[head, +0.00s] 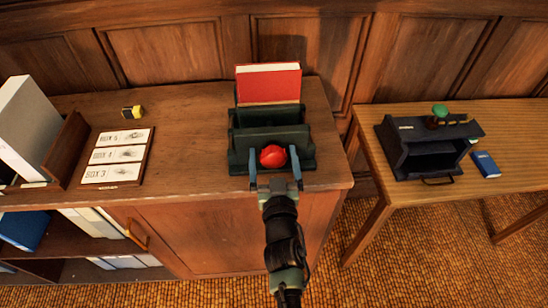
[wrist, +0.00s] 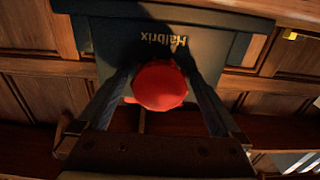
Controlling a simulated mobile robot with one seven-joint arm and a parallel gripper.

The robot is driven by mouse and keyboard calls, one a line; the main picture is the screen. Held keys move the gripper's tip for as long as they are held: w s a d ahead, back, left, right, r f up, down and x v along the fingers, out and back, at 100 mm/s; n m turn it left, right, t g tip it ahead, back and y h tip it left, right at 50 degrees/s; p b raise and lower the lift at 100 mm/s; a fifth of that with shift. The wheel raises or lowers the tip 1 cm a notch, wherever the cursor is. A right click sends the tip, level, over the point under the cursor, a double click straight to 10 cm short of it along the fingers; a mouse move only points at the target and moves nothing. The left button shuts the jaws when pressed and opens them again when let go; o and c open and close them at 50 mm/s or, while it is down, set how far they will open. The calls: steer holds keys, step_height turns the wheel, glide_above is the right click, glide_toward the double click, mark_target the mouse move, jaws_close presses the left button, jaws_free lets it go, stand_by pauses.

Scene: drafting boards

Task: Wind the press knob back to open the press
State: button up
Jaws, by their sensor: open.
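The press is a dark green block (head: 244,136) near the front edge of the wooden cabinet top, with a red book (head: 268,84) upright in it at the back. Its red round knob (head: 272,156) faces the front. In the wrist view the knob (wrist: 160,85) sits before the press face (wrist: 105,40), which is marked "Halbrix". My gripper (head: 275,170) is open at the knob, with one blue finger on each side. In the wrist view the fingers (wrist: 163,100) flank the knob. I cannot tell whether they touch it.
On the cabinet top (head: 200,110) are a card board (head: 118,157), a small yellow and black object (head: 131,112) and a white binder (head: 25,120) at left. A separate table at right holds a dark box (head: 430,150), a green-topped stamp (head: 439,112) and a blue booklet (head: 486,164).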

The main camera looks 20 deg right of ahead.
steer(key=shift+r, duration=0.1)
steer(key=m+p, duration=0.1)
steer(key=m, duration=0.2)
steer(key=shift+r+p, duration=0.15)
steer(key=shift+p, duration=0.15)
steer(key=m+p, duration=0.1)
steer(key=m, duration=0.1)
steer(key=m+p, duration=0.1)
steer(key=m, duration=0.1)
steer(key=shift+r+m+p, duration=0.2)
steer(key=shift+m+p, duration=0.1)
steer(key=shift+p, duration=0.1)
steer(key=m, duration=0.1)
steer(key=m+p, duration=0.1)
steer(key=m, duration=0.2)
steer(key=shift+f+m, duration=0.25)
steer(key=shift+m, duration=0.05)
steer(key=m+p, duration=0.1)
steer(key=m, duration=0.4)
steer(key=shift+f+m, duration=0.15)
steer(key=shift+m, duration=0.25)
